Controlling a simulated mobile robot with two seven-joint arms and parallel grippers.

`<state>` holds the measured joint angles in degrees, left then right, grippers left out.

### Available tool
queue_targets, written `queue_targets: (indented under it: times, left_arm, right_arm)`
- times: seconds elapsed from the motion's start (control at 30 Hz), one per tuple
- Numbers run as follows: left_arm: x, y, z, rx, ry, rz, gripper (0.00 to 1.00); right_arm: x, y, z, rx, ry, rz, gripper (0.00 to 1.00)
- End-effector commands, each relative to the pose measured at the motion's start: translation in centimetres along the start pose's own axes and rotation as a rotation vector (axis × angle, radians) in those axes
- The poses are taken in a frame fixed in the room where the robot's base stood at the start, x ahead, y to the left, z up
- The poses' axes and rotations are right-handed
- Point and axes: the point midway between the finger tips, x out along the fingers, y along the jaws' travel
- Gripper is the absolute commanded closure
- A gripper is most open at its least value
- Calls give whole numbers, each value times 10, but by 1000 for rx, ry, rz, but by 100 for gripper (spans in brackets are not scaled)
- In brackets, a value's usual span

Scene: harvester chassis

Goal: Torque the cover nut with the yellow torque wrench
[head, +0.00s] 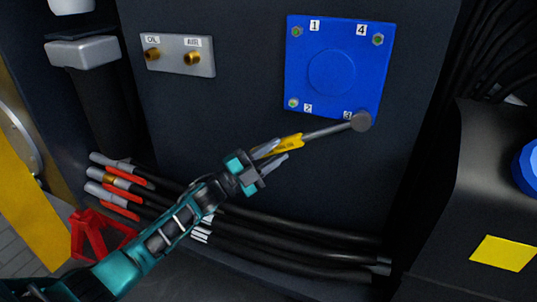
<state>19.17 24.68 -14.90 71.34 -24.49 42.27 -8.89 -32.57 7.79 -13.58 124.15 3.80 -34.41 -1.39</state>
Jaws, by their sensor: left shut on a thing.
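A blue square cover (332,72) is on the dark upright panel, with corners labelled 1, 2, 3 and 4. Nuts show at corner 1 (296,31), corner 4 (378,39) and corner 2 (293,103). The yellow torque wrench (287,145) has a grey shaft and a round grey head (361,121). The head overlaps corner 3 and hides any nut there; I cannot tell whether it is seated. My left gripper (271,156) is shut on the wrench's yellow handle, below and left of the cover. My right gripper is not in view.
A grey plate with brass fittings (180,56) is at the upper left. Black hoses (290,245) run along the panel bottom, with red-and-grey connectors (118,182) at left. A dark housing with a yellow label (503,252) stands at right.

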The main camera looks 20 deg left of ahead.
Motion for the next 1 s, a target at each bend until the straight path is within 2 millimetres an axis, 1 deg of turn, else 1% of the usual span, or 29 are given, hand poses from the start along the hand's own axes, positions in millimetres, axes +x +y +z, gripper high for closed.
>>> queue_targets:
  times: [0.03,0.17,0.4,0.57,0.73,0.87,0.97,1.0]
  left_arm:
    - [-1,10,2,-21,4,-25,100]
    - [0,13,0,-46,4,-51,100]
    - [1,40,-1,-128,5,-128,100]
    - [3,46,-3,-160,4,-160,100]
    - [5,67,-5,-226,4,-220,100]
    - [8,76,-8,-265,4,-258,100]
    - [10,88,-10,-306,4,-297,100]
    - [12,90,-13,-323,3,-313,100]
  right_arm:
    - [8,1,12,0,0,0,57]
    - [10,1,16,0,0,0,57]
    - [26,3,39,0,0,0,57]
    - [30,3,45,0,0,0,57]
    - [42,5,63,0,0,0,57]
    - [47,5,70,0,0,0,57]
    - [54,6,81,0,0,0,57]
    - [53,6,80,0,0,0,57]
